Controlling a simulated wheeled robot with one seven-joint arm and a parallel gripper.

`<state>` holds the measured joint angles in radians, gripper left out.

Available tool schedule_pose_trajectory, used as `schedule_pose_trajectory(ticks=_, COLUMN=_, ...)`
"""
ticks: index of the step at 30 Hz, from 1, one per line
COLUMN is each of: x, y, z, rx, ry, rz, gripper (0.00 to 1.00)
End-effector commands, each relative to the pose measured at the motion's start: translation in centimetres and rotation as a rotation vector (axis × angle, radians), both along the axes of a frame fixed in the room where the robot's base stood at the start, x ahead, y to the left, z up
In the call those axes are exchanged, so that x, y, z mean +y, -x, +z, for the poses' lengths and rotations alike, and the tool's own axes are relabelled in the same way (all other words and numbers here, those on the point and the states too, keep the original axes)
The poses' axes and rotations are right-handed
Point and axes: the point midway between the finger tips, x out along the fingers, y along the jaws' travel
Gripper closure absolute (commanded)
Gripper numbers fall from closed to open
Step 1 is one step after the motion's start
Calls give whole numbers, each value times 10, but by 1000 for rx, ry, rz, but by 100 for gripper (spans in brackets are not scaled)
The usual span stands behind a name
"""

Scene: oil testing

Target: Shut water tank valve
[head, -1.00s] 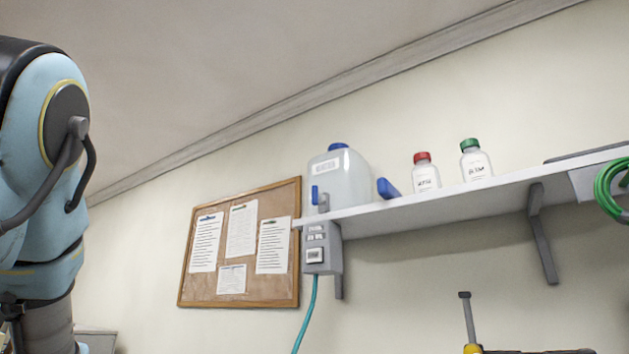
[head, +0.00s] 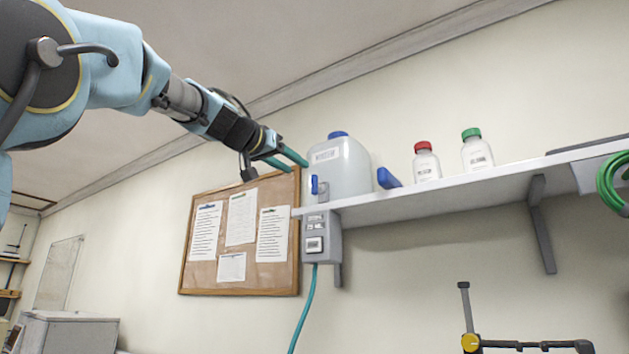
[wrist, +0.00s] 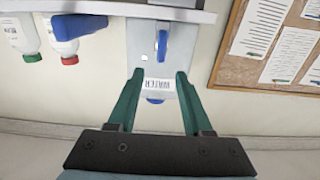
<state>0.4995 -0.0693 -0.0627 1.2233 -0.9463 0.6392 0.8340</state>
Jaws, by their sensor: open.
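The water tank (head: 350,175), a translucent white container with a blue cap, stands at the left end of the shelf. Its blue valve handle (head: 314,185) points upright at the tank's front left. My gripper (head: 290,160) is open and empty, its two green fingers pointing toward the tank's upper left, apart from the valve in the head view. The wrist view shows the scene upside down. There the valve handle (wrist: 161,45) lies just beyond the fingertips, lined up between the two fingers of my gripper (wrist: 160,74). The tank's label shows between the fingers.
The white shelf (head: 450,187) also holds a blue object (head: 388,178), a red-capped bottle (head: 426,163) and a green-capped bottle (head: 477,153). A grey box (head: 322,265) with a teal hose (head: 304,312) hangs below the tank. A corkboard (head: 245,190) is on the wall at left.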

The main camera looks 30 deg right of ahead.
Motion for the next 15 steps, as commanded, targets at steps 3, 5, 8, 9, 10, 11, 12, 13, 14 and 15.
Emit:
schedule_pose_trajectory(ticks=3, x=-14, y=-8, z=2, rx=5, ry=-2, rz=-1, gripper=50)
schedule_pose_trajectory(ticks=5, x=-24, y=-14, z=3, rx=5, ry=-3, rz=-1, gripper=50)
schedule_pose_trajectory(ticks=8, x=-40, y=-24, z=3, rx=6, ry=-3, rz=1, gripper=50)
schedule_pose_trajectory(ticks=9, x=-47, y=-27, z=3, rx=6, ry=-3, rz=0, gripper=50)
schedule_pose_trajectory(ticks=10, x=-52, y=-30, z=4, rx=6, ry=-3, rz=0, gripper=50)
schedule_pose_trajectory(ticks=11, x=-57, y=-33, z=3, rx=6, ry=-4, rz=0, gripper=50)
schedule_pose_trajectory(ticks=12, x=-63, y=-36, z=3, rx=6, ry=-4, rz=0, gripper=50)
schedule_pose_trajectory(ticks=13, x=-67, y=-38, z=3, rx=6, ry=-3, rz=1, gripper=50)
schedule_pose_trajectory(ticks=14, x=-71, y=-40, z=2, rx=6, ry=-3, rz=1, gripper=50)
schedule_pose_trajectory(ticks=15, x=-75, y=-43, z=2, rx=6, ry=-4, rz=1, gripper=50)
